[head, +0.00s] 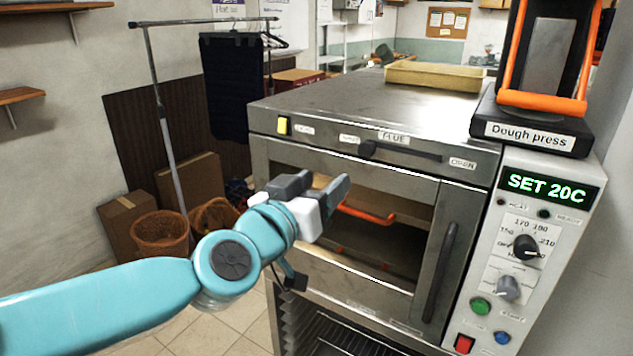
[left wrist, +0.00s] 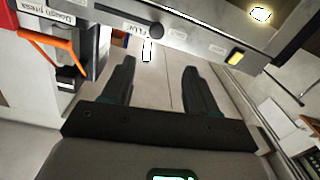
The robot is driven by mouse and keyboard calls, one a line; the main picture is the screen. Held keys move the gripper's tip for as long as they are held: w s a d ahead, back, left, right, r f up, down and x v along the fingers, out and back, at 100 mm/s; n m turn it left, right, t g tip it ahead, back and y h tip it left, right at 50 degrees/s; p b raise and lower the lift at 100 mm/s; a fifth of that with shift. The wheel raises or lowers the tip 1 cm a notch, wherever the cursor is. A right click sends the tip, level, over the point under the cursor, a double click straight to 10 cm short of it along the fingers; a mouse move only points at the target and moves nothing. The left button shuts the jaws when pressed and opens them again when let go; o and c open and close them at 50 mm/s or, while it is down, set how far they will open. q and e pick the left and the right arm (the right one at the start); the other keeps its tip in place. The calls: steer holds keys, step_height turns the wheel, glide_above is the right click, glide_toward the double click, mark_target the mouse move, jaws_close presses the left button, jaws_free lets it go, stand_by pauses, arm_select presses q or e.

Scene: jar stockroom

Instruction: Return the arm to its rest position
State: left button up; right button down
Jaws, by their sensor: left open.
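My left arm comes in from the left in the head view, and my left gripper (head: 325,192) is in front of the steel oven (head: 340,105). In the left wrist view the two dark fingers of my left gripper (left wrist: 160,82) stand apart with nothing between them. The gripper hides part of the oven's front and window. My right gripper is in neither view.
The dough press (head: 530,138) stands at the oven's right, above a control panel (head: 535,245) reading SET 20C. A yellow tray (head: 435,76) lies on the oven. Waste baskets (head: 160,233) and cardboard boxes (head: 190,180) stand on the floor at left.

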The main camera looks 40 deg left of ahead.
arm_select(q)
steer(key=shift+s+d, duration=0.2)
steer(key=shift+s, duration=0.2)
